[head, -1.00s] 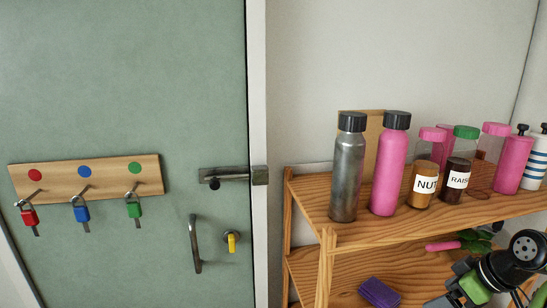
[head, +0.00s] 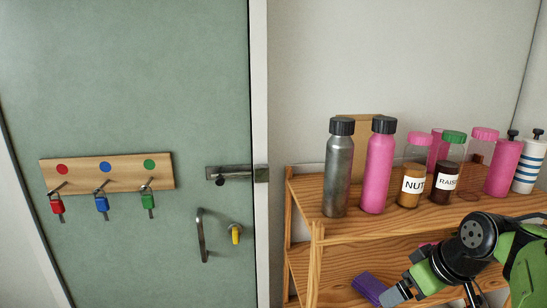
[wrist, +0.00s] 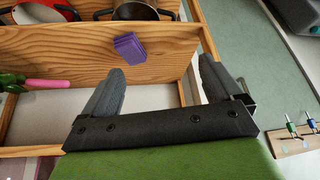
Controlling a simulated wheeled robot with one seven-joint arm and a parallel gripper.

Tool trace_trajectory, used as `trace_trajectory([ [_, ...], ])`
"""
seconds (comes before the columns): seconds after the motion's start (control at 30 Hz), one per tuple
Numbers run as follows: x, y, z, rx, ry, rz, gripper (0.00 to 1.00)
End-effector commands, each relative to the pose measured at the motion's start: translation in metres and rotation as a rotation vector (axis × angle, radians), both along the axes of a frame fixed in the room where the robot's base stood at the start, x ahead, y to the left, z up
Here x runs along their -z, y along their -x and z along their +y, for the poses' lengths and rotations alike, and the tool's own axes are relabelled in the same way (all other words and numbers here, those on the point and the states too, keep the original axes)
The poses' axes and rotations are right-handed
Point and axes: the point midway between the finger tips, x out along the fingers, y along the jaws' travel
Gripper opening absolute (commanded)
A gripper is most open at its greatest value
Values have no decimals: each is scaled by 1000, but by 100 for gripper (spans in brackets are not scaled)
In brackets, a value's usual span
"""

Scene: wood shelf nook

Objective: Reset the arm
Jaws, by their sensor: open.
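My gripper (head: 398,294) is at the lower right of the head view, in front of the shelf's lower boards, pointing left and down. In the wrist view my gripper (wrist: 161,68) has its two grey fingers spread wide apart with nothing between them. A purple block-like thing (wrist: 130,46) lies on the wooden shelf beyond the fingers and looks apart from them. In the head view this purple thing (head: 368,287) is close to the fingertips and partly hidden.
The wooden shelf (head: 340,243) carries several bottles and jars, including a grey bottle (head: 338,170) and a pink bottle (head: 378,170). The wrist view shows pots (wrist: 135,10) on the shelf.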

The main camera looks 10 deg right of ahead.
Motion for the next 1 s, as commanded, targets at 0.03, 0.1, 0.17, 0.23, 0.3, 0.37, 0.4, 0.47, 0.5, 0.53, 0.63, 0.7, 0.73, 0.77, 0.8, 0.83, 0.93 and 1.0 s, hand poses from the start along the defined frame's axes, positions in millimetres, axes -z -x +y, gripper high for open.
trace_trajectory([
  [0.03,-12,3,22,6,4,1,93],
  [0.1,-23,13,52,32,8,6,93],
  [0.17,-31,26,79,61,11,10,93],
  [0.23,-39,50,113,99,14,12,93],
  [0.3,-43,84,142,146,18,7,93],
  [0.37,-41,112,155,190,19,0,93],
  [0.4,-38,128,160,215,19,-6,93],
  [0.47,-33,147,163,249,17,-14,93],
  [0.5,-29,155,163,265,16,-17,93],
  [0.53,-27,160,162,276,15,-20,93],
  [0.63,-23,166,161,294,14,-23,93],
  [0.7,-22,166,161,295,13,-22,93],
  [0.73,-22,166,161,295,13,-22,93],
  [0.77,-22,166,161,295,13,-22,93],
  [0.8,-22,166,161,295,13,-22,93],
  [0.83,-22,166,161,295,13,-22,93],
  [0.93,-22,166,161,295,13,-22,93],
  [1.0,-22,166,161,295,13,-22,93],
])
